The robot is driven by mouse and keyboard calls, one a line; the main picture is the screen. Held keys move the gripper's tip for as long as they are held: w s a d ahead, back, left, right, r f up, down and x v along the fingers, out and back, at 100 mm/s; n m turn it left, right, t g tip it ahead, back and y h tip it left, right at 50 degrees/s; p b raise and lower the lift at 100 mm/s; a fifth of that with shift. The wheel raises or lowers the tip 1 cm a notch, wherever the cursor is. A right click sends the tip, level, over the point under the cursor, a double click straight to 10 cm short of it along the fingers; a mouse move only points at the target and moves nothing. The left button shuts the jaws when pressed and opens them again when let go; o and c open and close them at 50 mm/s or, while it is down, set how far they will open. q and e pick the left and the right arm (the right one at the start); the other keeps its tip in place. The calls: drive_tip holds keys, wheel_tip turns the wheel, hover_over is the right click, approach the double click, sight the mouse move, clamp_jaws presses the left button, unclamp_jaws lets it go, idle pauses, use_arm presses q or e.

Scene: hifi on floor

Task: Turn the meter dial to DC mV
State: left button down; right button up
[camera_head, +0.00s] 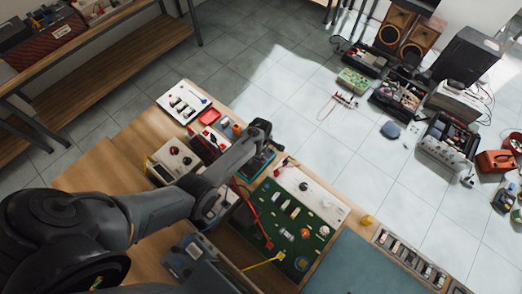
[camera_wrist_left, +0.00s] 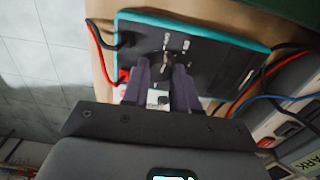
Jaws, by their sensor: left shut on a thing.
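The meter (camera_wrist_left: 215,62) has a dark face and a teal rim. In the left wrist view its dial (camera_wrist_left: 167,60) sits between the two fingertips of my left gripper (camera_wrist_left: 162,72), which is shut on it. Small white markings lie around the dial, too small to read, so I cannot tell its setting. In the head view the meter's teal edge (camera_head: 256,166) shows below my left gripper (camera_head: 262,138), and my arm hides much of it. My right gripper is not in view.
A black and a red lead (camera_wrist_left: 96,36) run into one end of the meter. A green circuit board (camera_head: 290,222) lies beside it on the wooden bench, with red and yellow leads. Red and white instruments (camera_head: 176,160) stand close by. Speakers and boxes stand on the tiled floor.

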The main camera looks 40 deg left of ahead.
use_arm(q)
drive_tip(key=m+p, duration=0.1)
drive_tip(key=m, duration=0.2)
drive_tip(key=shift+m, duration=0.3)
drive_tip(key=m, duration=0.4)
drive_tip(key=shift+m+p, duration=0.3)
drive_tip(key=shift+p, duration=0.1)
drive_tip(key=m, duration=0.4)
drive_tip(key=shift+w, duration=0.1)
drive_tip(key=shift+m+p, duration=0.3)
drive_tip(key=shift+m, duration=1.4)
drive_tip(key=c, duration=0.9)
unclamp_jaws()
drive_tip(key=shift+o, duration=0.2)
drive_tip(key=shift+r, duration=0.1)
